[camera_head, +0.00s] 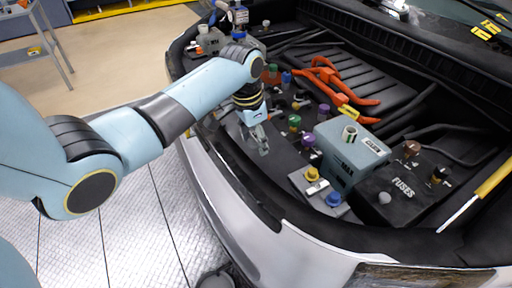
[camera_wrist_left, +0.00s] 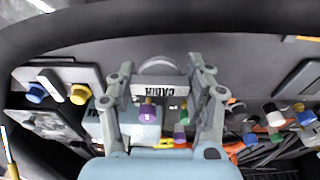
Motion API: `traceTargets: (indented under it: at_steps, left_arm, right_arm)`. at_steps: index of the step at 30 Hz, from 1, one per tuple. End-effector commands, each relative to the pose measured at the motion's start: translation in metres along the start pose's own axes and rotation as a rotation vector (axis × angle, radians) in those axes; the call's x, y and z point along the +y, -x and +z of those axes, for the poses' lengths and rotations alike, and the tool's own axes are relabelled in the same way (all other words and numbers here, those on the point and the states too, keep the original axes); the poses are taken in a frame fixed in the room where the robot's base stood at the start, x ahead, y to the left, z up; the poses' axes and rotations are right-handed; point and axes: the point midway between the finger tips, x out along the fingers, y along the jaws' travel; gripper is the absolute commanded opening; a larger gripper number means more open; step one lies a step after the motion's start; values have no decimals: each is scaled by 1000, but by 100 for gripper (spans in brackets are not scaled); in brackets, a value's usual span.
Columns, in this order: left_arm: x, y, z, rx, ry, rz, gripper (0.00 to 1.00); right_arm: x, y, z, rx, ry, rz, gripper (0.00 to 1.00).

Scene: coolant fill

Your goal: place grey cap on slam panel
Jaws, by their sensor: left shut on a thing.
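My left gripper (camera_head: 262,143) reaches in from the left and is above the front edge of the engine bay. In the left wrist view, its fingers (camera_wrist_left: 160,80) are closed on the grey cap (camera_wrist_left: 160,63), a rounded grey piece with a white plate reading CABIN beside it. In the head view the cap is small and mostly hidden by the fingers. The slam panel (camera_head: 250,188) is the dark strip along the car's front edge, below the gripper. I cannot tell whether the cap touches it. My right gripper is not in view.
A grey-blue tank (camera_head: 345,165) stands right of the gripper, with yellow (camera_head: 312,174) and blue (camera_head: 333,199) caps in front. Green and purple caps stand between gripper and tank. Orange cables (camera_head: 325,80) lie behind. A black fuse box (camera_head: 400,190) is at the right.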

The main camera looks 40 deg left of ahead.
Motion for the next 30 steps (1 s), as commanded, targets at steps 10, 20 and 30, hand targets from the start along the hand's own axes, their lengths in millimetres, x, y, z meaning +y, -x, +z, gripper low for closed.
traceTargets:
  at_steps: [10,20,30]
  left_arm:
    - [0,-38,6,-1,0,-1,31]
    - [0,-40,7,-2,-1,0,56]
    - [0,-40,7,-2,0,0,76]
  right_arm:
    - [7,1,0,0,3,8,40]
    - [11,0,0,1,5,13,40]
    - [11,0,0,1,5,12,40]
